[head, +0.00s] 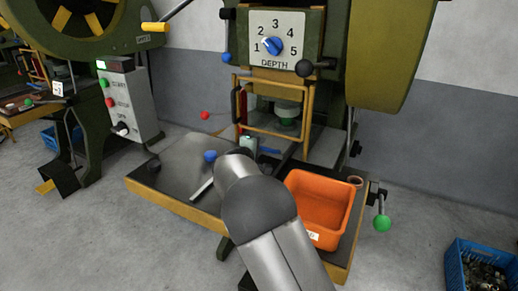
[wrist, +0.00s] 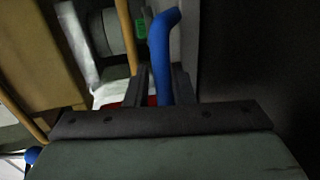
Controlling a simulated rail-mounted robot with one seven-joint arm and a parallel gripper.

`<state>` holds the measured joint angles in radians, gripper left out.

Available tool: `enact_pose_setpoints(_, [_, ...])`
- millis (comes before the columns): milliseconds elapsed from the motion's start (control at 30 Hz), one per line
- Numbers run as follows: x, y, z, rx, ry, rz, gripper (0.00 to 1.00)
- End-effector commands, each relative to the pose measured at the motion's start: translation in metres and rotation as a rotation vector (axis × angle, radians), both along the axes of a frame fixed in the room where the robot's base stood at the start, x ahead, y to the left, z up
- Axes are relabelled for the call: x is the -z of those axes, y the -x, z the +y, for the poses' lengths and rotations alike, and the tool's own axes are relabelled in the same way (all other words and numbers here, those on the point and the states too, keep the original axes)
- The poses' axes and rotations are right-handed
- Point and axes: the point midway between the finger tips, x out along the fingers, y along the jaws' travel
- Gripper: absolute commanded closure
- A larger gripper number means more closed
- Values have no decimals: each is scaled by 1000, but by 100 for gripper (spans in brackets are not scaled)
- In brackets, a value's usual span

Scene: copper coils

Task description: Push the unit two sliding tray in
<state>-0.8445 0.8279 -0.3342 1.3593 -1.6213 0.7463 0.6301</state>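The blue handle (head: 269,151) shows just beyond my wrist in the head view, low at the front of the press. In the wrist view the bent blue bar (wrist: 162,50) stands between the two dark fingers of my gripper (wrist: 161,88). The fingers are close together, one on each side of the bar, and look shut on it. The sliding tray behind the handle is mostly hidden by my arm and the yellow guard frame (head: 270,128). A small green label (wrist: 140,28) shows beside the handle.
An orange bin (head: 318,232) stands right of my arm on the press table. A blue-knobbed lever (head: 210,156) lies to the left. A green-knobbed lever (head: 382,222) sticks out at the right. A blue crate (head: 456,275) stands on the floor at lower right.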

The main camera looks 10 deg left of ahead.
Motion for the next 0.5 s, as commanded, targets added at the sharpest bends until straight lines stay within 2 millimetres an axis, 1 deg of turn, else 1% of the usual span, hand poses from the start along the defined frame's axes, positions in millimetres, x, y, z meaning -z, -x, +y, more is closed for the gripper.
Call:
enact_pose_setpoints(333, [1, 2, 0, 2, 0, 2, 67])
enact_pose_setpoints(433, [0, 8, 3, 1, -1, 3, 67])
enact_pose_setpoints(500, [-3, 17, 5, 0, 0, 3, 67])
